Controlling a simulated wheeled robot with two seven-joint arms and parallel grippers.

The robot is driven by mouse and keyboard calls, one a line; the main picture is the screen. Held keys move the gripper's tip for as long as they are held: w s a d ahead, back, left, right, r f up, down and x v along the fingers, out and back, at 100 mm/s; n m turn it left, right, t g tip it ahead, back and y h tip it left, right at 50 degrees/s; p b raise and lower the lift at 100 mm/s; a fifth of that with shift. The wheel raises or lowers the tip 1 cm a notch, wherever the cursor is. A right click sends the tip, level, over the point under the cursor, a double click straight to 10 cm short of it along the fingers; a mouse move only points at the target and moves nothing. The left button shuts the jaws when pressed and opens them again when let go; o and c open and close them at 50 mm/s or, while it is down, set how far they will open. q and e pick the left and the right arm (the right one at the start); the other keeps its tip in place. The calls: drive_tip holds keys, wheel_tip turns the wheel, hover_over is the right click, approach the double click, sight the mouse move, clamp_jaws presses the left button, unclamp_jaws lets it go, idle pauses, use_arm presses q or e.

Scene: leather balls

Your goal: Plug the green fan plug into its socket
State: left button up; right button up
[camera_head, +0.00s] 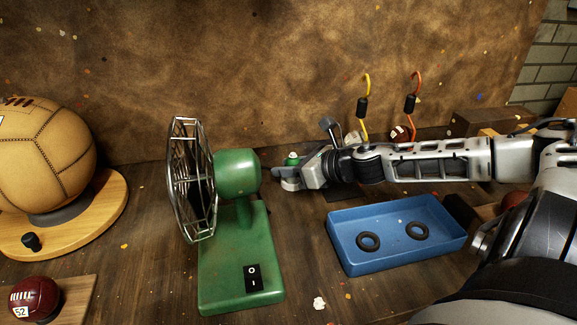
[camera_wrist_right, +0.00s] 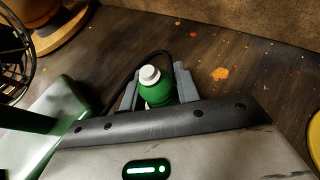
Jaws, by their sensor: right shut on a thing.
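The green fan (camera_head: 237,172) stands on its green base (camera_head: 240,262) left of centre in the head view. My right gripper (camera_head: 288,178) is just right of the fan and shut on the green plug (camera_head: 292,160). In the right wrist view the plug (camera_wrist_right: 158,92) sits between the two fingers (camera_wrist_right: 158,90), with its white end showing. A dark cord (camera_wrist_right: 125,72) curves beside it. I cannot make out the green plug's socket; my right arm hides part of the area behind it. My left gripper is not in view.
A blue tray (camera_head: 345,262) with two black rings lies below my right arm. A large leather ball (camera_head: 45,155) on a wooden stand and a dark red ball (camera_head: 35,298) are left.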

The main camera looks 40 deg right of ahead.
drive_tip(key=shift+f+b, duration=0.3)
drive_tip(key=shift+f, duration=0.1)
drive_tip(key=o, duration=1.1)
